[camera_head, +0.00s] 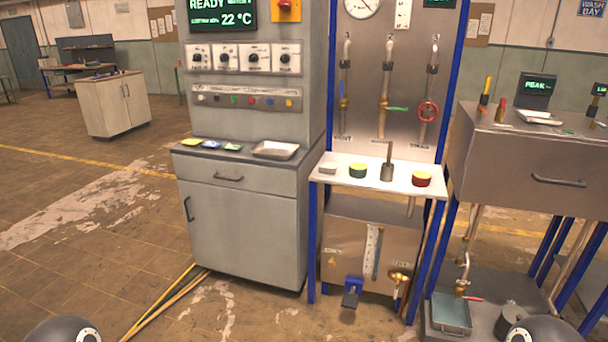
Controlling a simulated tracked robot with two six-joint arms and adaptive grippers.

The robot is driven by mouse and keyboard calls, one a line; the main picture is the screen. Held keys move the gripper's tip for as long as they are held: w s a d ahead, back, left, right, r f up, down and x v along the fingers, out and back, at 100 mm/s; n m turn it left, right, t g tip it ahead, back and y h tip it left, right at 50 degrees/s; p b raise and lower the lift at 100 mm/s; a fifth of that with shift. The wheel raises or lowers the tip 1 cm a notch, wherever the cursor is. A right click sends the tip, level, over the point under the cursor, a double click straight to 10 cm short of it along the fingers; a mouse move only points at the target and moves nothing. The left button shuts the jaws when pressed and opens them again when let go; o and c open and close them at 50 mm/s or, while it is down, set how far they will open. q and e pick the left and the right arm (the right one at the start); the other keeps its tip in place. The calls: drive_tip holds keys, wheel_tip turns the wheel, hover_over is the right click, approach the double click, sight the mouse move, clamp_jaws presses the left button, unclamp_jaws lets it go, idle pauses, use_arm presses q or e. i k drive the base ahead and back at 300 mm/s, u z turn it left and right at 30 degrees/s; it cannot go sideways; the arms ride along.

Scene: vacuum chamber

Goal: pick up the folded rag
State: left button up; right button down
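I cannot clearly make out a folded rag. Small flat items lie on the grey cabinet's top (241,157): a yellow one (191,142), a blue one (211,144) and a green one (233,147). They are too small to tell whether one of them is a folded rag. Neither of my grippers is in view. Only dark rounded parts of my own arms show at the bottom left and bottom right edges.
A shallow metal tray (275,150) lies right of the flat items. A white shelf (340,176) beside it holds small tins and an oil can (387,170). Yellow hoses (160,302) cross the floor; the left floor is open.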

sight(329, 168)
drive_tip(key=k, duration=0.4)
drive_tip(key=z, duration=0.15)
drive_tip(key=i, duration=1.25)
drive_tip(key=u, duration=0.5)
drive_tip(key=i, duration=2.1)
drive_tip(key=u, duration=0.05)
